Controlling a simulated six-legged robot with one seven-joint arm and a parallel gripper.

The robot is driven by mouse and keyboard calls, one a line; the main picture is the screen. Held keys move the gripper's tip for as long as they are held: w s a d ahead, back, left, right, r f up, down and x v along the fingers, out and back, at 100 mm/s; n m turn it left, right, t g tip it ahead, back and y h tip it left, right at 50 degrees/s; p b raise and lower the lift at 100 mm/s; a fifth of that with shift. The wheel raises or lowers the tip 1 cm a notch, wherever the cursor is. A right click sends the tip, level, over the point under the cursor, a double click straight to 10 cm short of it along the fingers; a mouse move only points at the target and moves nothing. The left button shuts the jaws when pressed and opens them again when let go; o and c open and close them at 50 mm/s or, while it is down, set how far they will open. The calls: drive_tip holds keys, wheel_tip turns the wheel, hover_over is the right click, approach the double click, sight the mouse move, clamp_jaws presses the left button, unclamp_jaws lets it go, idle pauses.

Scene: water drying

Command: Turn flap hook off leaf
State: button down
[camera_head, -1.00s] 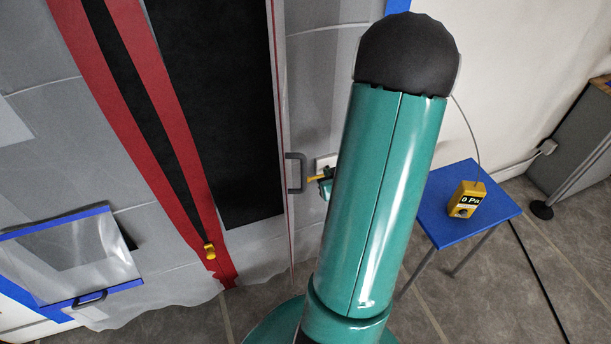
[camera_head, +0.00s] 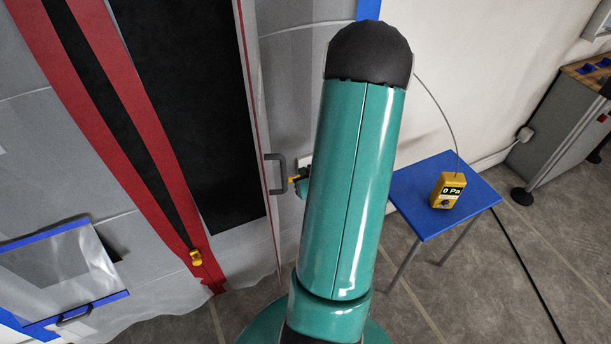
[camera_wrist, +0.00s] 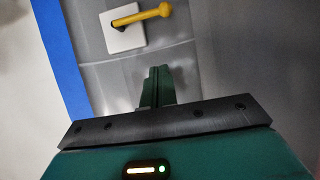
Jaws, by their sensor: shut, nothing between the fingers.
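The yellow flap hook (camera_wrist: 142,16) shows in the wrist view on a white square plate (camera_wrist: 122,38), with its round knob toward the right. My gripper (camera_wrist: 158,75) is shut and empty; its green fingers point toward the hook and stand just short of it in the picture. I cannot tell the depth gap. In the head view the hook's yellow end (camera_head: 293,180) shows beside a grey pull handle (camera_head: 276,174) at the edge of the leaf, and my arm hides most of the plate and gripper.
A blue table (camera_head: 420,215) at the right holds a yellow pressure gauge (camera_head: 448,190) reading 0 Pa, with a cable rising from it. A red-edged zip opening (camera_head: 130,130) with a yellow slider (camera_head: 196,257) is at the left. A flap with blue edges (camera_head: 60,265) hangs lower left.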

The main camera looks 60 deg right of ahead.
drive_tip(key=w+d+f, duration=0.2)
drive_tip(key=w+f, duration=0.2)
drive_tip(key=f, duration=0.2)
drive_tip(key=shift+w+d+f, duration=0.35)
drive_tip(key=shift+f, duration=0.05)
drive_tip(key=shift+w, duration=0.15)
drive_tip(key=shift+f, duration=0.15)
